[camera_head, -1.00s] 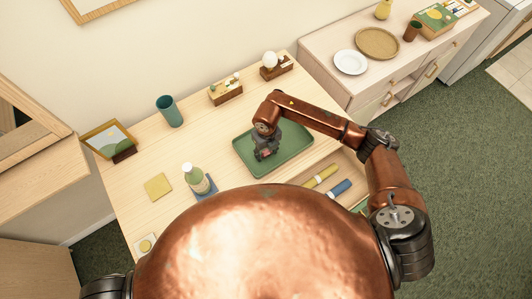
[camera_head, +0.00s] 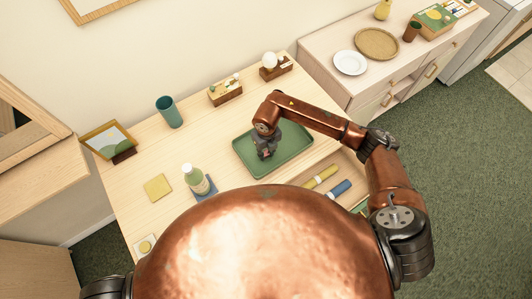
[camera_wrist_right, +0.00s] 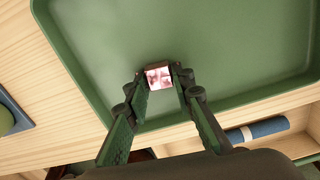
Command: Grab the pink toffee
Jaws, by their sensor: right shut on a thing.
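The pink toffee (camera_wrist_right: 159,78) is a small pink and white piece with a brown edge, seen in the right wrist view between the fingertips of my right gripper (camera_wrist_right: 158,80). The gripper is shut on it, over the green tray (camera_wrist_right: 230,45). Whether the toffee touches the tray floor I cannot tell. My left gripper is not in view.
An open drawer holds a yellow roll (camera_head: 321,176) and a blue roll (camera_head: 339,189).

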